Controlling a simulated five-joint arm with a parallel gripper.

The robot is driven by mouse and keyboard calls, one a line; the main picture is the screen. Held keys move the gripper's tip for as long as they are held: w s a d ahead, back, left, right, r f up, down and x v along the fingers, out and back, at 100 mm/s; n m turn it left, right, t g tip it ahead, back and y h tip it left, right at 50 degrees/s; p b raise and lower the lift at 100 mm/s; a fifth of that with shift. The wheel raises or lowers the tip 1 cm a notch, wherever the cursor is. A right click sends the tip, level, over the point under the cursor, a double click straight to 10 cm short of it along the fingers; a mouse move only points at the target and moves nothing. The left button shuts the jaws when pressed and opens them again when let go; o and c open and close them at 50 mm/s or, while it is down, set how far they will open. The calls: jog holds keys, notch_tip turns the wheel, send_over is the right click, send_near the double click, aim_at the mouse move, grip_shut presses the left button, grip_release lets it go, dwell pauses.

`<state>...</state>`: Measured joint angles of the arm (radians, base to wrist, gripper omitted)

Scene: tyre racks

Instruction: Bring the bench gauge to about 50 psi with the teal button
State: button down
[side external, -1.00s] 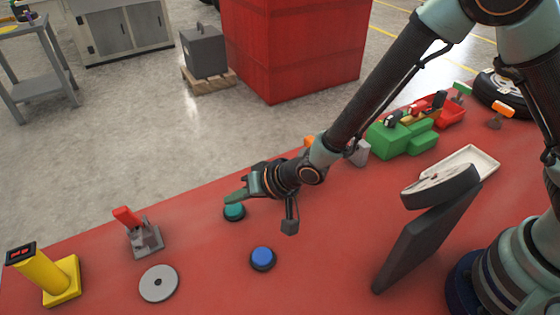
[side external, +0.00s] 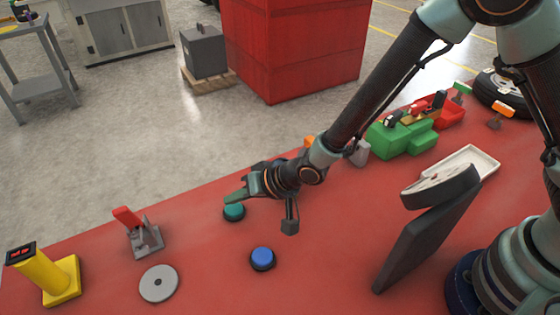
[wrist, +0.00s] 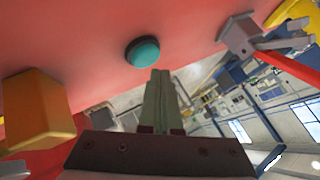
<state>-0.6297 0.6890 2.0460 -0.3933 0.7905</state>
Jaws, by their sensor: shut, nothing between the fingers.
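The teal button (side external: 234,213) sits on the red bench top near its far edge. It also shows in the wrist view (wrist: 143,50), beyond my fingertips. My gripper (side external: 229,199) is shut and empty, with its fingertips just above the button in the side view. I cannot tell whether they touch it. The fingers show together in the wrist view (wrist: 158,80). The round gauge (side external: 440,184) stands on a dark tilted support at the right. Its pale face is seen nearly edge-on, so the reading cannot be made out.
A blue button (side external: 262,257) is nearer the front. A grey clamp with a red handle (side external: 143,236), a flat grey disc (side external: 159,283) and a yellow post with a red-lit display (side external: 42,278) stand left. Green blocks (side external: 398,139) and a pale tray (side external: 479,166) are right.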

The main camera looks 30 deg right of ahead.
aim_at(238, 210)
jog(key=shift+f, duration=0.2)
jog(key=shift+f, duration=0.25)
jog(key=shift+f, duration=0.5)
dwell(2.3)
jog(key=shift+r, duration=0.9)
jog(key=shift+r, duration=2.55)
dwell(0.9)
jog(key=shift+r, duration=1.9)
